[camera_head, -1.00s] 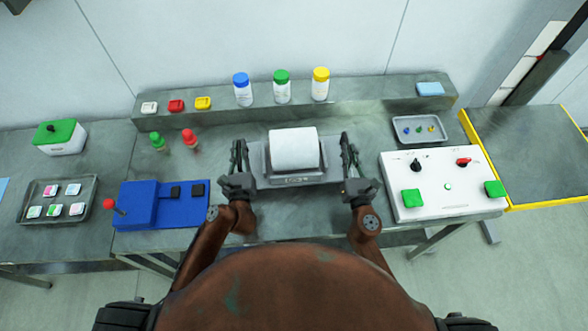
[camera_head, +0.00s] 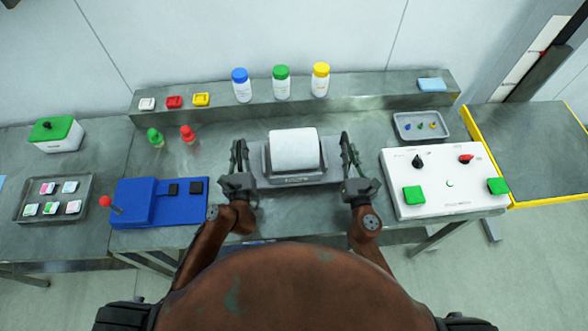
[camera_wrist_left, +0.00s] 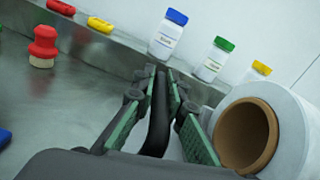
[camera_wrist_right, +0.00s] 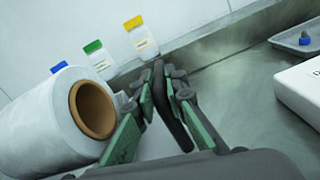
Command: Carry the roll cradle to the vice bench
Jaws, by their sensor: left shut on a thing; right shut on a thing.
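The roll cradle (camera_head: 295,179) is a grey tray-like holder with a white roll (camera_head: 294,149) lying in it, in the middle of the bench in the head view. My left gripper (camera_head: 240,158) is shut on the cradle's left side handle, a dark bar that shows between its fingers in the left wrist view (camera_wrist_left: 160,110). My right gripper (camera_head: 348,155) is shut on the right handle, also dark between the fingers in the right wrist view (camera_wrist_right: 165,105). I cannot tell whether the cradle touches the bench. The vice bench cannot be made out for certain.
A blue box with a red-knobbed lever (camera_head: 155,203) stands left of the cradle, a white control panel (camera_head: 440,182) right. Blue, green and yellow capped bottles (camera_head: 282,85) stand on the shelf behind. A yellow-edged grey surface (camera_head: 535,150) lies far right, a side table (camera_head: 75,240) far left.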

